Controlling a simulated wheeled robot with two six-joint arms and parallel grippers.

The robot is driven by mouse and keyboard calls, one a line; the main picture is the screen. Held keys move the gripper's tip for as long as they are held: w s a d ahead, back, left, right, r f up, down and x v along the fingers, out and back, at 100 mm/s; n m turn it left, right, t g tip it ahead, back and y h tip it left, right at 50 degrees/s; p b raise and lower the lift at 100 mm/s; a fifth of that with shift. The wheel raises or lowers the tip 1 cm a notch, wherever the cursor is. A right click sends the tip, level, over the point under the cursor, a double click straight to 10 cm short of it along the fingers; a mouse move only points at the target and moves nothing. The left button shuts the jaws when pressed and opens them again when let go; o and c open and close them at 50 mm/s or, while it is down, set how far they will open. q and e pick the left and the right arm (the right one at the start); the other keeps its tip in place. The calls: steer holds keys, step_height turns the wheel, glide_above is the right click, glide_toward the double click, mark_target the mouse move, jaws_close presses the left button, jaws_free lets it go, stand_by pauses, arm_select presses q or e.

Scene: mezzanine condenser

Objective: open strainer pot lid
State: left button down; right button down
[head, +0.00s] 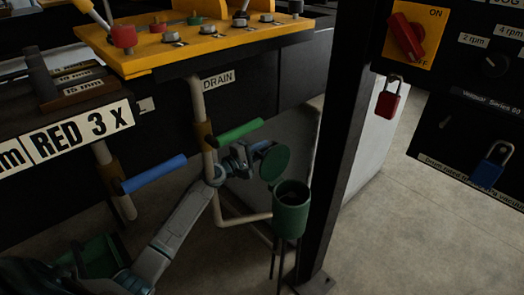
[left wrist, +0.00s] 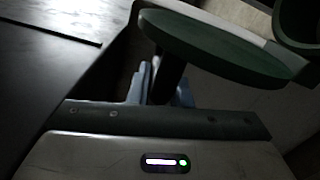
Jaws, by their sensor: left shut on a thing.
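The strainer pot (head: 290,214) is a green cup on thin dark legs, with its dark mouth showing uncovered. Its round green lid (head: 274,164) stands tilted up above and left of the mouth. My left gripper (head: 250,157) is at the left side of the lid. In the left wrist view its fingers (left wrist: 160,82) are shut on a dark stem under the green lid (left wrist: 212,42). The pot (left wrist: 298,20) shows at the top right there. Whether lid and pot touch at a hinge is unclear. My right gripper is not in view.
Pipes with a green valve handle (head: 239,133) and a blue valve handle (head: 153,174) lie close to my left arm. A dark post (head: 345,130) stands right of the pot. A yellow-topped bench (head: 190,45) is above. Floor at right is clear.

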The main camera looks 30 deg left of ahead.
arm_select(q)
steer(key=shift+r, duration=0.1)
steer(key=c, duration=1.4)
jaws_free()
steer(key=shift+d, duration=0.1)
steer(key=shift+o, duration=0.2)
